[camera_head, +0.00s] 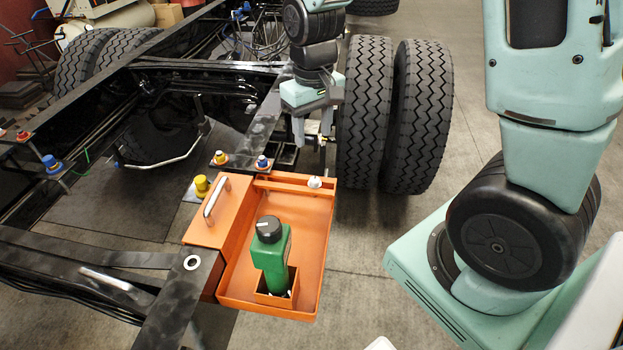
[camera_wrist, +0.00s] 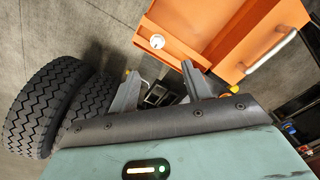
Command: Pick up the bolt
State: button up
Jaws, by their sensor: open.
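A small silver piece that looks like the bolt (camera_head: 315,182) sits on the far right corner of the orange tray (camera_head: 325,225). It also shows in the wrist view as a pale round head (camera_wrist: 157,41) on the orange surface, just beyond my fingertips. My gripper (camera_head: 312,128) points down above and behind the tray's far edge, beside the tyres. In the wrist view my gripper (camera_wrist: 160,70) has its two fingers spread wide apart with nothing between them. The bolt is apart from both fingers. Its shank is hidden.
A green power tool (camera_head: 270,260) stands in a holder in the tray. An orange box with a metal handle (camera_head: 217,198) adjoins it. Coloured caps, including a yellow one (camera_head: 202,184), are on the black frame (camera_head: 180,300). Large tyres (camera_head: 365,115) stand close right of the gripper.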

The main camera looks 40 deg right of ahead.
jog(key=p, duration=0.1)
send_over(315, 178)
jog(key=f, duration=0.7)
jog(key=shift+a+f, duration=0.3)
jog(key=shift+f, duration=0.05)
jog(key=shift+d+f+p, duration=0.15)
jog(key=shift+f+p, duration=0.3)
jog(key=shift+f, duration=0.9)
jog(key=shift+d+f+p, duration=0.15)
jog(key=shift+f+p, duration=0.3)
jog(key=shift+f, duration=0.85)
grip_shut()
